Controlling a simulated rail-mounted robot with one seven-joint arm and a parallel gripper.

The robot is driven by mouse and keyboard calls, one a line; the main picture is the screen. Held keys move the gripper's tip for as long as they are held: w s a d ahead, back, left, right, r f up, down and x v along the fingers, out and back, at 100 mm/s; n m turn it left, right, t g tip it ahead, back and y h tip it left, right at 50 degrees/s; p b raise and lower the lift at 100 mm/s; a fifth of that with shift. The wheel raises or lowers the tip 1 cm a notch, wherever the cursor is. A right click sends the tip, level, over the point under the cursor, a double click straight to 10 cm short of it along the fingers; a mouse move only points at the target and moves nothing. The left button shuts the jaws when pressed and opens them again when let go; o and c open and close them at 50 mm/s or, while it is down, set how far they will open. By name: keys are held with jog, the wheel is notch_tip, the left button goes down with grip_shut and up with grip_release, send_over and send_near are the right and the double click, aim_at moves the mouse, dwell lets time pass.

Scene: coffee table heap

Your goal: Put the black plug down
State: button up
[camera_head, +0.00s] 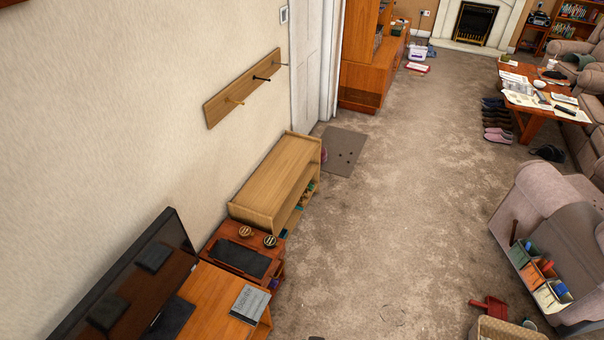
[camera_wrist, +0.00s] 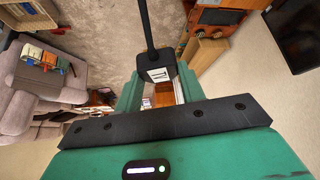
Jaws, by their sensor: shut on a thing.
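In the wrist view my gripper (camera_wrist: 158,92) is green with a dark front bar. It is shut on the black plug (camera_wrist: 157,62), which sits between the fingertips. The plug has a pale label on its face and a dark stem or cord running up out of the picture. No surface shows directly under the plug, and it appears to be held in the air. My gripper and the plug do not show clearly in the head view.
The coffee table (camera_head: 528,72) with papers stands far right, between shoes (camera_head: 497,120) and a sofa. A wooden shelf unit (camera_head: 280,177) and a red-brown cabinet (camera_head: 222,234) line the left wall. An armchair (camera_head: 555,215) stands right. The carpet (camera_head: 385,230) between is mostly clear.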

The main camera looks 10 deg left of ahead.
jog(key=s+a+f+b, duration=0.3)
jog(key=a+f+b, duration=0.5)
jog(key=f, duration=0.3)
jog(key=s+a+f+b, duration=0.4)
jog(key=a+f+b, duration=0.4)
jog(key=f, duration=0.3)
jog(key=s+a+f+n+b, duration=0.1)
jog(key=s+a+f+b, duration=0.65)
jog(key=f, duration=0.25)
jog(key=s+a+f+b, duration=0.6)
jog(key=s+f+b, duration=0.15)
jog(key=f, duration=0.25)
jog(key=shift+y, duration=0.3)
jog(key=w+a+b, duration=0.1)
jog(key=w+a, duration=0.2)
jog(key=a, duration=0.1)
jog(key=w+a+b, duration=0.1)
jog(key=w+a, duration=0.3)
jog(key=w+a+f+b, duration=0.1)
jog(key=w+a, duration=0.2)
jog(key=shift+w+a+b, duration=0.25)
jog(key=shift+a+b, duration=0.15)
jog(key=shift+d+f+b, duration=0.1)
jog(key=shift+f+b, duration=0.6)
jog(key=shift+f, duration=1.05)
